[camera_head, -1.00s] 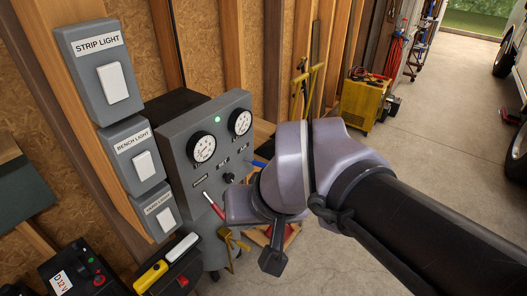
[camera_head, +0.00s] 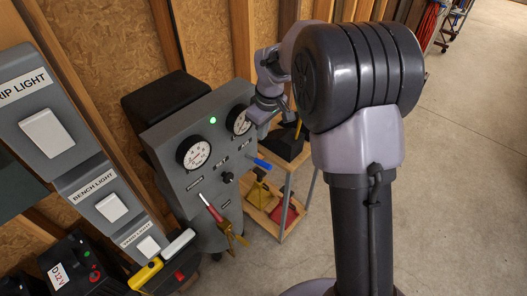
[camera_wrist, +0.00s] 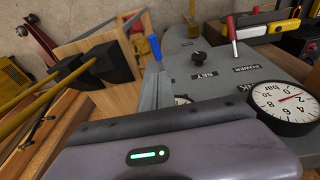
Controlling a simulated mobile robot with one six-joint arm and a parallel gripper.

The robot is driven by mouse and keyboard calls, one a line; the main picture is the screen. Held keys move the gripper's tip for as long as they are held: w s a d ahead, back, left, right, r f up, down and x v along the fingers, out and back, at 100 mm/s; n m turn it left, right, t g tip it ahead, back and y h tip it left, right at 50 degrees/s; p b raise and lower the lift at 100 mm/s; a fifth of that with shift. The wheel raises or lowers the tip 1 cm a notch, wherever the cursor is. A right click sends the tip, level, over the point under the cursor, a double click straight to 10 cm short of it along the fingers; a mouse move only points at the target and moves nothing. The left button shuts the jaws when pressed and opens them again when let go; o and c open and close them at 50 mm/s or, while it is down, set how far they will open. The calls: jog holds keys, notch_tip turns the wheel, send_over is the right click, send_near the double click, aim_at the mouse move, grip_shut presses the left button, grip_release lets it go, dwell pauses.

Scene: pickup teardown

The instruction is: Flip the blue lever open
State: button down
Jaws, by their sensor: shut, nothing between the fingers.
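The blue lever (camera_head: 260,162) sticks out from the right part of the grey gauge panel (camera_head: 166,150). It also shows in the wrist view (camera_wrist: 155,47), standing out at the panel's edge, with nothing touching it. My gripper (camera_head: 262,113) is at the panel's upper right, beside the right gauge (camera_head: 238,120) and above the blue lever, apart from it. It looks shut and empty, though its fingertips are small and partly hidden in the head view.
A red lever (camera_head: 211,211) sits lower on the panel, near a black knob (camera_head: 227,178). The left gauge (camera_head: 194,153) is beside a green light. A wooden shelf (camera_head: 268,217) with yellow and red items stands right of the panel. Labelled light switches (camera_head: 97,206) line the left.

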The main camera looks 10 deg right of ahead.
aim_at(262, 162)
jog(key=b+x, duration=0.1)
jog(key=x, duration=0.3)
jog(key=b+x, duration=0.2)
jog(key=x, duration=0.2)
jog(key=d+b+x, duration=0.1)
jog(key=x, duration=0.4)
jog(key=shift+s+d+f+b, duration=0.1)
jog(key=shift+s+f+b, duration=0.1)
jog(key=shift+s+b, duration=0.15)
jog(key=shift+d+f, duration=0.1)
jog(key=shift+f, duration=0.15)
